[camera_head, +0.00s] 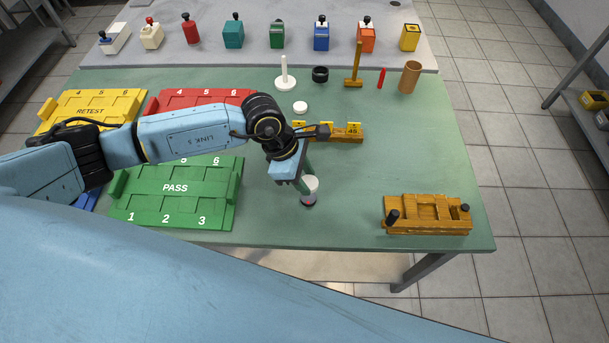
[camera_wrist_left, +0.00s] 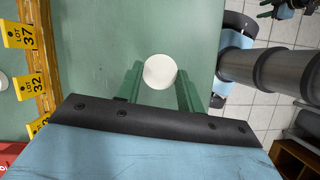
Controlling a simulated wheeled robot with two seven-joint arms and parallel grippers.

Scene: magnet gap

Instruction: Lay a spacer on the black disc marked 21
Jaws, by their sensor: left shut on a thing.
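My left gripper (camera_head: 306,187) points down over the front middle of the green table. Its green fingers are shut on a plain white round spacer (camera_head: 311,182), which also shows between the fingertips in the left wrist view (camera_wrist_left: 160,71). A pinkish band and a dark round piece (camera_head: 308,203) show directly under the spacer. I cannot tell whether they touch it, and no number is readable there. Another white disc (camera_head: 300,107) lies flat behind the wooden rail. My right gripper is not in view.
The wooden rail (camera_head: 347,138) with yellow lot tags lies behind my gripper. A green PASS tray (camera_head: 175,206) is on the left. A wooden fixture (camera_head: 427,215) stands at front right. A white spindle (camera_head: 285,77) and black ring (camera_head: 320,74) stand farther back. The right middle is clear.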

